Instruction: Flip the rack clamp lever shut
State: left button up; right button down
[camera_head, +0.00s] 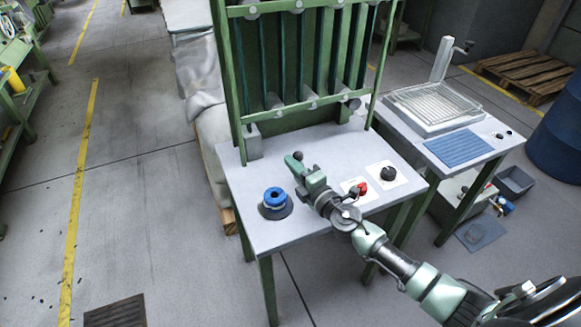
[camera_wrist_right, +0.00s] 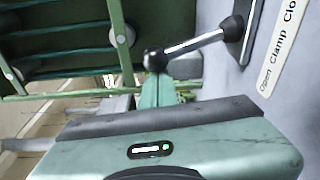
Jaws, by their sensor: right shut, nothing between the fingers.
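The rack clamp lever (camera_wrist_right: 195,44) shows in the right wrist view as a metal rod with a black ball knob (camera_wrist_right: 155,60). It runs from a dark pivot (camera_wrist_right: 233,27) beside a white label (camera_wrist_right: 283,42) reading "Open Clamp Clo…", its end cut off. The knob lies toward the "Open" side. In the head view, the dark knob (camera_head: 298,155) shows at the tip of my right gripper (camera_head: 291,163). My right gripper is shut and empty, its green fingers (camera_wrist_right: 157,90) just at the knob. I cannot tell whether they touch. My left gripper is out of view.
The green rack (camera_head: 234,70) stands at the back of the grey table (camera_head: 240,180). A blue ring on a dark base (camera_head: 275,198), a red button (camera_head: 362,188) and a black dial (camera_head: 388,173) sit on the table. A second bench (camera_head: 495,140) stands right.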

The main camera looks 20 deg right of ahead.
aim_at(302, 156)
jog(key=d+m+b, duration=0.1)
jog(key=m, duration=0.1)
jog(key=d+r+m+b, duration=0.1)
jog(key=d, duration=0.1)
jog(key=shift+d+m+t, duration=0.2)
jog(key=shift+m+t, duration=0.1)
jog(key=shift+m, duration=0.1)
jog(key=shift+w+d+r+m+t+b, duration=0.15)
jog(key=shift+d+m+b, duration=0.25)
jog(key=shift+d+m, duration=0.7)
jog(key=shift+s+d+r+m+t+b, duration=0.15)
jog(key=shift+d+m+b, duration=0.25)
jog(key=shift+d+m, duration=0.7)
jog(key=shift+w+a+f, duration=0.1)
jog(key=shift+a, duration=0.05)
